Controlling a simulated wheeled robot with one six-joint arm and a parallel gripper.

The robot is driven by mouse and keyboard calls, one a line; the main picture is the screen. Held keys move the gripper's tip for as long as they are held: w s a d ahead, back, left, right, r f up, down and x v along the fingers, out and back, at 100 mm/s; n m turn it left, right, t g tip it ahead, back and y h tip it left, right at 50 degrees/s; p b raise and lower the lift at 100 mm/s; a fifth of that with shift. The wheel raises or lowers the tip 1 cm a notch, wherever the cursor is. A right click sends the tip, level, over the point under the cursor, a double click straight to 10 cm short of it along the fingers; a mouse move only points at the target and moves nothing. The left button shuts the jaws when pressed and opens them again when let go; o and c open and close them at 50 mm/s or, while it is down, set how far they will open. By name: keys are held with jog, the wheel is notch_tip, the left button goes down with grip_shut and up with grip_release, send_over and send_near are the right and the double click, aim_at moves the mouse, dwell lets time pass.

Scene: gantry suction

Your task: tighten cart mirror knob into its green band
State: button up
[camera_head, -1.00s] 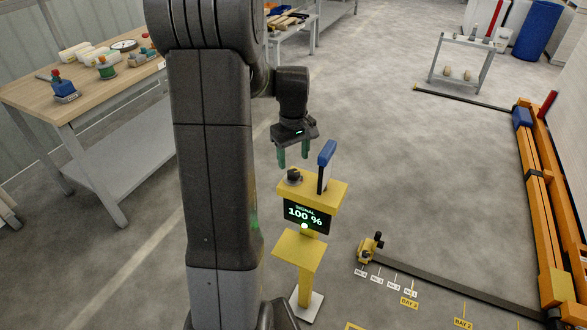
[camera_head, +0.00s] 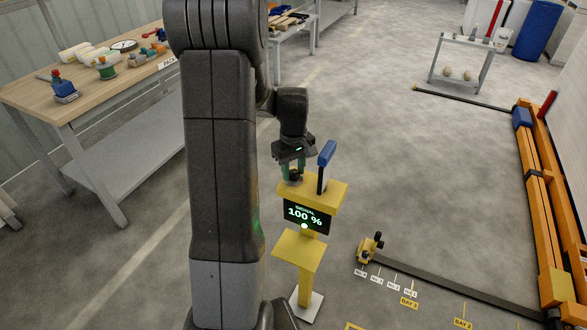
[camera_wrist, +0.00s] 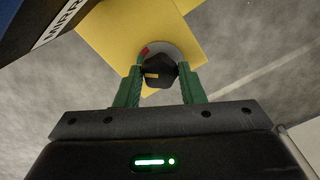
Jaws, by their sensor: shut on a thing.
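The black mirror knob (camera_wrist: 159,72) sits on a grey round dial plate on the yellow stand top (camera_wrist: 107,35), with a yellow mark on the knob's side. In the head view my gripper (camera_head: 292,172) reaches down to the knob at the left end of the yellow stand top (camera_head: 325,190). The stand's screen (camera_head: 306,216) reads "SIGNAL 100 %".
A blue lever-like part (camera_head: 327,154) rises from the stand close to the right of my gripper. A wooden workbench (camera_head: 110,75) stands left, an orange gantry rail (camera_head: 548,200) lies right. Open floor (camera_head: 400,150) lies between stand and rail.

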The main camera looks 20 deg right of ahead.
aim_at(293, 173)
jog(key=shift+m, duration=1.1)
jog(key=o, duration=1)
notch_tip(293, 173, up, 14)
jog(key=shift+f, duration=0.1)
notch_tip(293, 173, down, 14)
jog(key=shift+r, duration=0.1)
jog(key=shift+n, duration=0.5)
